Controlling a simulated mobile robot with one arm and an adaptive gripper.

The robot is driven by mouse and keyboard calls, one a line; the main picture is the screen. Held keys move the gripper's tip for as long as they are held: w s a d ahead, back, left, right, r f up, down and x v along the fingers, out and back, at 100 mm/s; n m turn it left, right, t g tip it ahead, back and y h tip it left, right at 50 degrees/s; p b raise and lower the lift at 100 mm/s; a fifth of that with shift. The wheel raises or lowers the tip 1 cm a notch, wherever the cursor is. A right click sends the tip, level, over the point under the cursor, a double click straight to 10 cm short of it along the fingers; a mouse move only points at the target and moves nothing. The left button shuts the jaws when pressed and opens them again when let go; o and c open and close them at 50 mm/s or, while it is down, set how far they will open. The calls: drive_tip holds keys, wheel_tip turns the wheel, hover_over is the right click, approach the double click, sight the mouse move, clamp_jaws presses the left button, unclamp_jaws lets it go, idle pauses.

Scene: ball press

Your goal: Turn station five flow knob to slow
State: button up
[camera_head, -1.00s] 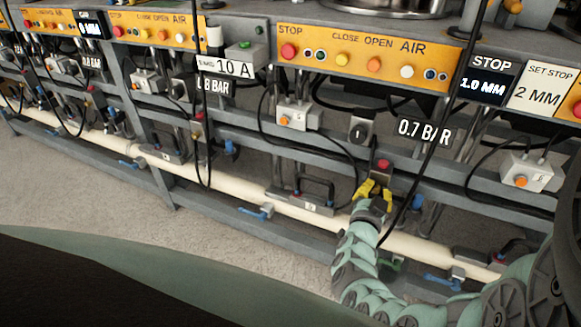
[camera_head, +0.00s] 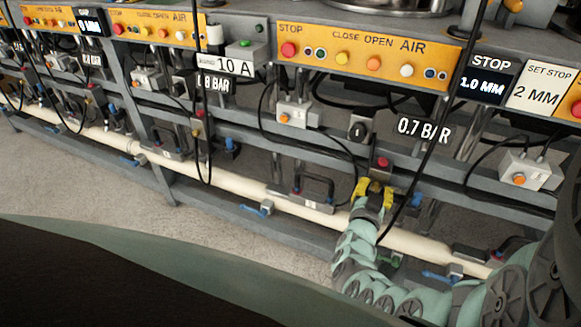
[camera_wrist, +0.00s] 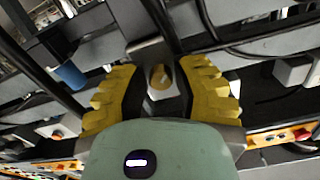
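My gripper (camera_head: 375,190) has yellow fingers and reaches low at the rack, below the 0.7 BAR sign. The wrist view shows the fingers (camera_wrist: 163,92) spread wide. A small round yellow-orange knob (camera_wrist: 160,77) with a pale pointer line sits on a grey-white block between them. The fingers do not appear to touch it. In the head view the knob cannot be made out behind my gripper. The knob's slow marking is not readable.
A red button (camera_head: 383,163) is just behind my gripper. A cream pipe (camera_head: 290,209) runs along the rack's lower part. A black cable (camera_head: 418,160) hangs just right of my gripper. A blue cylinder (camera_wrist: 70,76) stands left of the fingers in the wrist view.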

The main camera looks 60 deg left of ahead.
drive_tip(key=o, duration=0.4)
drive_tip(key=shift+r, duration=0.1)
drive_tip(key=shift+s, duration=0.1)
drive_tip(key=v, duration=1.2)
idle(0.4)
